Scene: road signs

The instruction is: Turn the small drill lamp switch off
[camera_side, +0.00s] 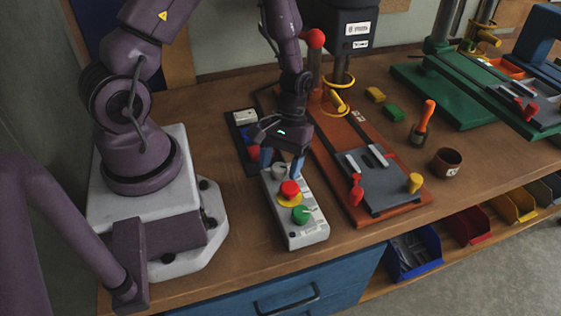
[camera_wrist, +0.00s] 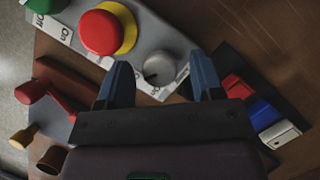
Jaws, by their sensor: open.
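A grey control box (camera_side: 308,236) lies on the bench, carrying a green knob (camera_side: 300,214), a red mushroom button (camera_side: 290,188) on a yellow ring and a small grey rotary knob (camera_side: 279,171). In the wrist view the grey knob (camera_wrist: 159,68) has a dark mark on its face and white labels beside it, partly hidden. I cannot read which one names the drill lamp. My gripper (camera_side: 281,160) points down over the grey knob's end of the box. Its blue fingers (camera_wrist: 162,76) are open, one on each side of the knob; contact cannot be told.
The small drill press stands on an orange-red base (camera_side: 390,212) just right of the box, with a red handle (camera_side: 356,188) near it. A dark panel (camera_side: 237,133) with white, blue and red switches lies behind left. A brown cup (camera_side: 447,163) stands farther right. Bench in front left is clear.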

